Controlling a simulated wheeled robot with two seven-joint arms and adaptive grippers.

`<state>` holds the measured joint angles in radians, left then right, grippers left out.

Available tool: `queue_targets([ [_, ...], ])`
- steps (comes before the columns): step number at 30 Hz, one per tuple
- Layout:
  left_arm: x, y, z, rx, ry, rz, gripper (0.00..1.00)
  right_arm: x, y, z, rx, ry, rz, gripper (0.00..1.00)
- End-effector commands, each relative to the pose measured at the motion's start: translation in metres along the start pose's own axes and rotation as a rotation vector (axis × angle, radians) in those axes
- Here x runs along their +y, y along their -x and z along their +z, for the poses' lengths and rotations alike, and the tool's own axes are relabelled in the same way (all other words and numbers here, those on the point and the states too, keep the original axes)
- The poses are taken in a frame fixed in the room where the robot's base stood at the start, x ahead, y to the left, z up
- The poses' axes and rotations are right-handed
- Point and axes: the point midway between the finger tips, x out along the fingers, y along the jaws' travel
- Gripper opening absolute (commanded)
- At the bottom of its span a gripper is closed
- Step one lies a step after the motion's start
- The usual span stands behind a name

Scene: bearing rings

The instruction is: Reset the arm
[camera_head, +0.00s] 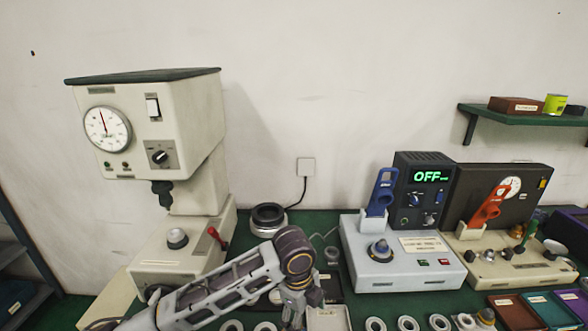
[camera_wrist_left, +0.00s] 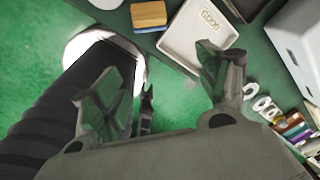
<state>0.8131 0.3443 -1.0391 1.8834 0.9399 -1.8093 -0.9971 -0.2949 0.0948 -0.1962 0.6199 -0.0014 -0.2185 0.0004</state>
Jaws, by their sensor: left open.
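My left arm reaches in from the bottom of the head view. Its gripper (camera_head: 302,300) hangs over the front part of the green bench. In the left wrist view the two fingers (camera_wrist_left: 165,88) stand wide apart with nothing between them. Several pale bearing rings (camera_head: 408,323) lie along the bench's front edge in the head view. Some rings (camera_wrist_left: 262,103) also show right of the fingers in the left wrist view. A white tray marked GOOD (camera_wrist_left: 178,42) lies beyond the fingertips, apart from them. My right gripper is not in view.
A press with a dial gauge (camera_head: 150,125) stands at the left. A device reading OFF (camera_head: 425,175) and a grey unit with a blue handle (camera_head: 395,268) stand right of centre. A beige unit with a red lever (camera_head: 510,262) and small coloured trays (camera_head: 515,312) are further right.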

Motion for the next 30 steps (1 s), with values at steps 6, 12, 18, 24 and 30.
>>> queue_targets([
  [6, 0.005, -0.008, -0.016, 0.063, 0.122, -0.054, 0.75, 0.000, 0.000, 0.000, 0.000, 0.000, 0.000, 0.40],
  [12, 0.010, -0.012, -0.024, 0.114, 0.248, -0.101, 0.75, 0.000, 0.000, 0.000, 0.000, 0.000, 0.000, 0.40],
  [18, 0.016, -0.016, -0.026, 0.160, 0.386, -0.140, 0.75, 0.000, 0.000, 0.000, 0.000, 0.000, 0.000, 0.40],
  [24, 0.023, -0.020, -0.024, 0.202, 0.534, -0.174, 0.75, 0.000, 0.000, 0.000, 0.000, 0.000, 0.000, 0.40],
  [30, 0.034, -0.025, -0.016, 0.234, 0.691, -0.202, 0.75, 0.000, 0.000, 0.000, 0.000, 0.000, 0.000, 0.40],
])
